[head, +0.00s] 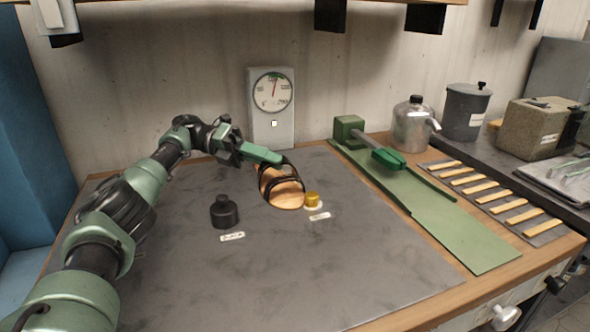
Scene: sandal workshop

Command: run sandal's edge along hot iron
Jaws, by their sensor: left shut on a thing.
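The sandal (283,193) has a tan sole and dark straps and is near the middle of the bench. My left gripper (272,160) is shut on the sandal at its far end; the straps partly hide the sole. I cannot tell whether the sole touches the bench. The iron (368,141), with a green block at one end, a grey shaft and a green handle (389,158), lies on a green mat (455,235) to the right, apart from the sandal. My right gripper is not in view.
A yellow-capped jar (312,200) stands right beside the sandal, and a black bottle (224,212) stands to its left. A dial gauge (272,105) is behind. A metal can (413,125) and wooden sticks (496,196) are at right. The bench front (350,285) is clear.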

